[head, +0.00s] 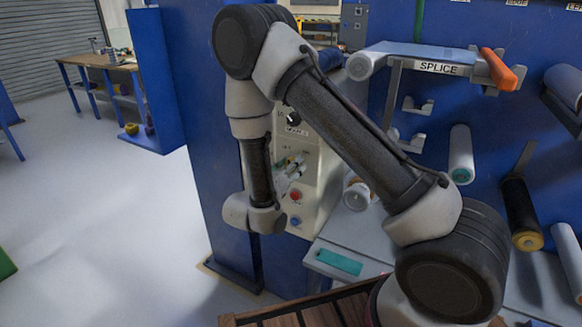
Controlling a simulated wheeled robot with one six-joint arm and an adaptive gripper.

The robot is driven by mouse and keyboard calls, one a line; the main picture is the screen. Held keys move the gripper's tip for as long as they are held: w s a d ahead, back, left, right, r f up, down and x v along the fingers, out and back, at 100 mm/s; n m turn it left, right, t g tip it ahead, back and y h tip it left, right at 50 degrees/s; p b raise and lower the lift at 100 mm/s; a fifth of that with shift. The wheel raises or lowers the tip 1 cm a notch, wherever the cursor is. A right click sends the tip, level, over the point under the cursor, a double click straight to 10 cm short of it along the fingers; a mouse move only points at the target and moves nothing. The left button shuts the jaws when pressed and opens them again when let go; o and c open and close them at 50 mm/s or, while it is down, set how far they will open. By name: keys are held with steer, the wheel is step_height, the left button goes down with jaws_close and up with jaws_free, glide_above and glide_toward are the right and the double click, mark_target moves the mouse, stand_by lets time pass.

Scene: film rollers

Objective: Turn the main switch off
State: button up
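A light control panel (318,190) stands in the middle of the head view, partly behind my arm. A dark round knob (292,118) sits high on it above a small label that I cannot read for certain; it may be the main switch. Its setting is too small to tell. Lower down are several small lever-like parts (290,166), a red button (295,195) and a blue button (295,221). My forearm hangs down just left of the panel, with the wrist low beside the buttons. My gripper cannot be made out.
A blue post (190,130) stands left of the panel. A grey worktop (335,245) with a teal pad (339,262) lies below right. A SPLICE shelf (430,53) and film rollers (461,155) fill the right wall. Open floor (90,230) is on the left.

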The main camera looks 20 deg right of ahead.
steer(key=o, duration=1)
steer(key=shift+s+a, duration=0.1)
steer(key=shift+a, duration=0.05)
steer(key=v, duration=1.1)
steer(key=shift+s+a, duration=0.25)
steer(key=shift+s, duration=0.05)
